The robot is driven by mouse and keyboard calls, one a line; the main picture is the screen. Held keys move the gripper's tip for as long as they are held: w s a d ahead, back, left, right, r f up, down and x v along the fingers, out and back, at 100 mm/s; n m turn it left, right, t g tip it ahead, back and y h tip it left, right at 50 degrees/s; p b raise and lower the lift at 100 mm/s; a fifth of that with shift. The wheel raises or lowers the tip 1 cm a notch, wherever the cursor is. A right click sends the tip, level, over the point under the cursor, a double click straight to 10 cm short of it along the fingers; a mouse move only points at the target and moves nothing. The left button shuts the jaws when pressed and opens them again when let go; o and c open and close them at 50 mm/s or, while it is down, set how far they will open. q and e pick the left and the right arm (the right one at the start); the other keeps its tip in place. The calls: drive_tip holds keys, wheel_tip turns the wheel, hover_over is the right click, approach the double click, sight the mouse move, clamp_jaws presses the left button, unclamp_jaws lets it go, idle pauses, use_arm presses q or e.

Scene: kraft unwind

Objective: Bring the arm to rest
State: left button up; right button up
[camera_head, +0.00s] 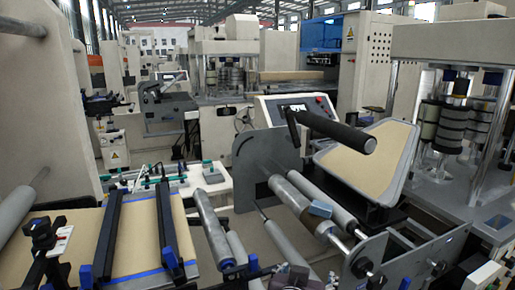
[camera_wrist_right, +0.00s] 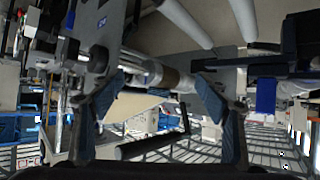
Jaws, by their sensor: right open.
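My right gripper (camera_wrist_right: 160,82) shows in the right wrist view with its two blue-grey fingers spread wide apart. Nothing is held between them. A metal roller with a brown band (camera_wrist_right: 168,78) lies across the view beyond the fingertips; I cannot tell how far away it is. In the head view a similar grey roller (camera_head: 292,198) with a brown section slopes down to the right in front of the machine. I cannot make out my right gripper for certain in the head view. My left gripper does not show in either view.
A black bar (camera_head: 335,131) sticks out above the rollers. A tan sheet (camera_head: 140,238) runs under two black rails (camera_head: 112,235) at the lower left. A side plate (camera_head: 262,172) and a control panel (camera_head: 297,108) stand in the middle. The lower foreground is crowded.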

drive_tip(key=s+d+f+n+g+y, duration=0.1)
drive_tip(key=s+d+f+g, duration=0.15)
drive_tip(key=s+f, duration=0.45)
drive_tip(key=s+d+f+n+g+y, duration=0.25)
drive_tip(key=s+f, duration=0.25)
drive_tip(key=f, duration=0.5)
drive_tip(key=s+d+f+n+g+y, duration=0.1)
drive_tip(key=s+d+f, duration=0.15)
drive_tip(key=s, duration=0.55)
drive_tip(key=s+d+f+n+g, duration=0.15)
drive_tip(key=s+f, duration=0.25)
drive_tip(key=s, duration=0.4)
drive_tip(key=s+f+g, duration=0.2)
drive_tip(key=s+f, duration=0.1)
drive_tip(key=f, duration=2.5)
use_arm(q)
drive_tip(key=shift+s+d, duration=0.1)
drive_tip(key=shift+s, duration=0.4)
use_arm(e)
drive_tip(key=s+d+f, duration=0.3)
drive_tip(key=s+f, duration=1.1)
drive_tip(key=s, duration=0.2)
drive_tip(key=shift+s+f+g, duration=0.2)
drive_tip(key=shift+s+g, duration=0.15)
